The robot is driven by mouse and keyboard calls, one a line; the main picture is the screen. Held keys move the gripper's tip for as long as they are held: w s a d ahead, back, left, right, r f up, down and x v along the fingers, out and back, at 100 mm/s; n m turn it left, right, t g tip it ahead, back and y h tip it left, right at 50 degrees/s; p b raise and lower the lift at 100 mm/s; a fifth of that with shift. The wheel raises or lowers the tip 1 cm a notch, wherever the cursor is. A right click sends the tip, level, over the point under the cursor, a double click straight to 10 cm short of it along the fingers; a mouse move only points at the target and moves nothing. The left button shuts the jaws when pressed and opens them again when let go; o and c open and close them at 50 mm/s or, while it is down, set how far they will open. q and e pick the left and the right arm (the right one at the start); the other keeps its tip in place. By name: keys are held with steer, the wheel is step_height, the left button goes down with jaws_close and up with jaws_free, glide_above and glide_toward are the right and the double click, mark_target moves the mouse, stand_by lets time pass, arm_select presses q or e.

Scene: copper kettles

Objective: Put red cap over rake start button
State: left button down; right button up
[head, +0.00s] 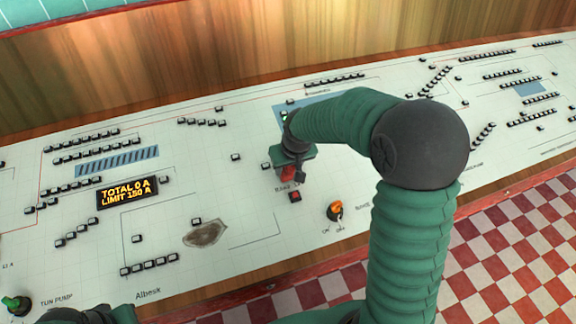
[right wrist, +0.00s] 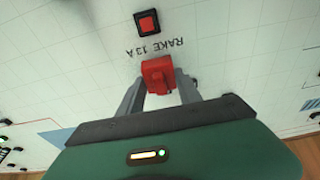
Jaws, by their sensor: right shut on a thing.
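My right gripper (head: 288,170) is shut on the red cap (right wrist: 158,76). In the right wrist view both grey fingers flank the cap. In the head view the red cap (head: 288,174) shows below the gripper, over the white panel. The rake start button (right wrist: 147,22) is a red square in a black frame, beside the "RAKE 13 A" label. In the head view the button (head: 295,197) lies just in front of the cap, uncovered. The gap between cap and panel is hard to judge. My left gripper's fingers are not visible.
An orange-lit rotary switch (head: 335,211) stands right of the button. A display (head: 127,192) reads total 0 A, limit 150 A. A brown stain (head: 205,233) and many small dark buttons lie on the panel. A green knob (head: 15,304) is at the lower left.

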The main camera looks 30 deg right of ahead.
steer(key=shift+w+f+b, duration=0.1)
steer(key=shift+f+b, duration=0.25)
steer(key=shift+f, duration=0.2)
steer(key=o, duration=1.4)
steer(key=shift+r, duration=0.1)
steer(key=shift+r+p, duration=0.6)
steer(key=shift+p, duration=0.1)
steer(key=p+v, duration=0.6)
steer(key=shift+s+r, duration=0.25)
steer(key=shift+s, duration=0.1)
steer(key=shift+a, duration=0.1)
